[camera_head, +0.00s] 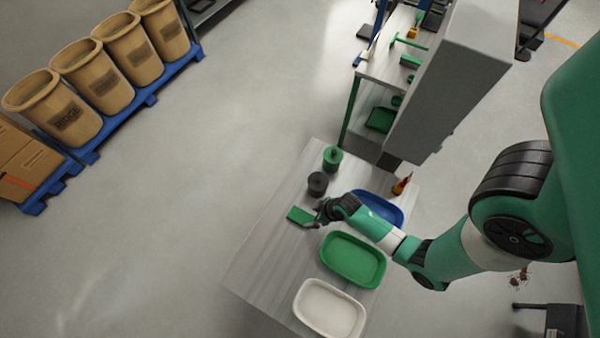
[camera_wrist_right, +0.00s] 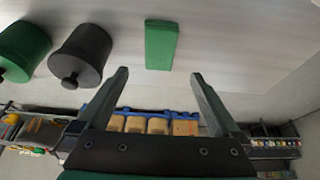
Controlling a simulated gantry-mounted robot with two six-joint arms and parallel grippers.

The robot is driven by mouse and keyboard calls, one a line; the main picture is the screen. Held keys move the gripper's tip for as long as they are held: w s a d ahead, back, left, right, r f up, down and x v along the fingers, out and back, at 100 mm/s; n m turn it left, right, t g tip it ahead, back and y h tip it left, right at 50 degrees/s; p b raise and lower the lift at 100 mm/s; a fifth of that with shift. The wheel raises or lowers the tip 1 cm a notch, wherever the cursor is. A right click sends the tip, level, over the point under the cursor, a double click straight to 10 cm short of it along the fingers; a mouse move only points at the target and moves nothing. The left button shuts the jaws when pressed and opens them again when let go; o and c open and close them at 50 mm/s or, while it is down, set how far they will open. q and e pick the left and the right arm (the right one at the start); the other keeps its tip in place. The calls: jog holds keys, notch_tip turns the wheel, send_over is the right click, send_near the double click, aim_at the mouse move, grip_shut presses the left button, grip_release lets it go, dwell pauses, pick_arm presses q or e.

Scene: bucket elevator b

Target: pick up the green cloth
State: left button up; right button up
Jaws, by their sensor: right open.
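The green cloth (camera_head: 299,216) is a small, flat, folded rectangle on the grey table, left of the trays. It also shows in the right wrist view (camera_wrist_right: 161,45), ahead of the fingertips and centred between them. My right gripper (camera_head: 319,214) is at the cloth's right side in the head view. In the right wrist view my right gripper (camera_wrist_right: 160,73) has its two fingers wide apart with nothing between them. The cloth appears apart from the fingers. My left gripper is not in view.
On the table (camera_head: 262,262) are a green tray (camera_head: 352,260), a white tray (camera_head: 329,309) and a blue tray (camera_head: 379,208), partly behind my arm. A black canister (camera_head: 317,184) and a green canister (camera_head: 332,158) stand close behind the cloth. The table's left side is clear.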

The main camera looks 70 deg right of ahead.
jog(key=b, duration=0.5)
send_over(302, 216)
jog(key=s, duration=0.3)
jog(key=f, duration=0.4)
jog(key=a+f, duration=0.1)
jog(key=f, duration=0.1)
jog(key=shift+w, duration=0.2)
jog(key=shift+w+d, duration=0.1)
jog(key=shift+w, duration=0.05)
jog(key=shift+w+f+b, duration=0.15)
jog(key=shift+f+b, duration=0.15)
jog(key=shift+b, duration=0.15)
jog(key=b+x, duration=0.1)
jog(key=x, duration=0.3)
jog(key=shift+w+d+f+b, duration=0.15)
jog(key=shift+w+d+b, duration=0.05)
jog(key=shift+d+b, duration=0.1)
jog(key=shift+f, duration=0.2)
